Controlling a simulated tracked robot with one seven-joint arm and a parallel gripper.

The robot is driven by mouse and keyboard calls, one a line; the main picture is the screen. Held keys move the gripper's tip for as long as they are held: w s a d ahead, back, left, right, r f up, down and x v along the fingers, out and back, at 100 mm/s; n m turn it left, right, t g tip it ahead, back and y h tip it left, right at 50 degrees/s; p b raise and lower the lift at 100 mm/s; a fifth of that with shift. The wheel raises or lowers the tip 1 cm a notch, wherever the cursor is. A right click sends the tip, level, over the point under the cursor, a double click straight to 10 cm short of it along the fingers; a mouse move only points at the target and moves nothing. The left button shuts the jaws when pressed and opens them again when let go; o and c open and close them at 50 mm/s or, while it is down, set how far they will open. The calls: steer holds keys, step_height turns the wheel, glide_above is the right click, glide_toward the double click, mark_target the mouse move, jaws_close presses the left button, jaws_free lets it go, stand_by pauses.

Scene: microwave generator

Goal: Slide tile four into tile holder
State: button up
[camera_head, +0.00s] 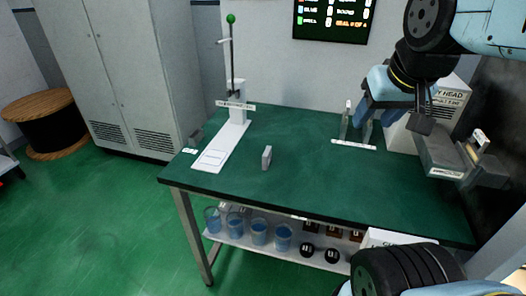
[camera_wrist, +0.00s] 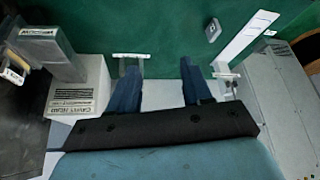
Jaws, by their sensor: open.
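A small grey upright block (camera_head: 267,157), possibly a tile, stands alone near the middle of the green table; it also shows in the wrist view (camera_wrist: 213,30). No number on it is readable, so I cannot tell whether it is tile four. A low rack with a white label strip (camera_head: 354,145) and upright pale pieces stands at the back right; I cannot tell whether it is the tile holder. My gripper (camera_wrist: 160,66) is open and empty, its blue fingers spread apart. In the head view my gripper is above the rack area, partly hiding it.
A white stand with a green-topped rod (camera_head: 231,19) and a long base (camera_head: 222,145) is at the table's left. A white labelled box (camera_wrist: 77,100) and a grey block fixture (camera_head: 455,165) are at the right. The table's centre (camera_head: 310,180) is mostly clear.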

steer(key=w+f+m, duration=0.1)
steer(key=w+f, duration=0.1)
steer(key=w, duration=0.4)
steer(key=m+g+h, duration=0.1)
steer(key=m, duration=0.2)
glide_toward(267, 150)
steer(key=shift+h, duration=0.3)
steer(key=x, duration=0.6)
steer(key=shift+w, duration=0.1)
steer(key=shift+a+x, duration=0.15)
steer(key=shift+x, duration=1.35)
steer(key=shift+a+x, duration=0.15)
steer(key=shift+x, duration=1.35)
steer(key=shift+f, duration=0.1)
jaws_close()
